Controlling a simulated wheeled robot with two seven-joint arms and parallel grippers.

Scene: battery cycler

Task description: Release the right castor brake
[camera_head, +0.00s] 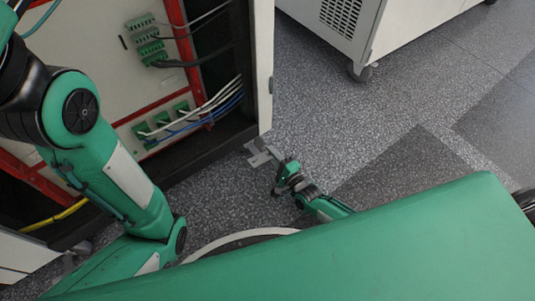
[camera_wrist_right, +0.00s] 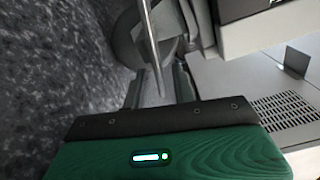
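My right gripper (camera_head: 262,154) is low over the floor at the bottom front corner of the open cabinet, by its door edge. In the right wrist view the two fingers (camera_wrist_right: 159,86) stand apart, so the gripper is open. A grey castor wheel (camera_wrist_right: 130,38) shows just beyond the fingertips. A thin pale metal bar (camera_wrist_right: 151,50), perhaps the brake lever, runs down in front of the wheel toward the gap between the fingers. I cannot tell if they touch. In the head view this castor is hidden. My left gripper is not in view.
The open cabinet (camera_head: 95,50) holds green connectors (camera_head: 150,45) and loose cables (camera_head: 215,100). A white door edge (camera_head: 262,70) stands above the right gripper. Another white unit on castors (camera_head: 365,72) is at the upper right. Speckled floor (camera_head: 330,120) between them is clear.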

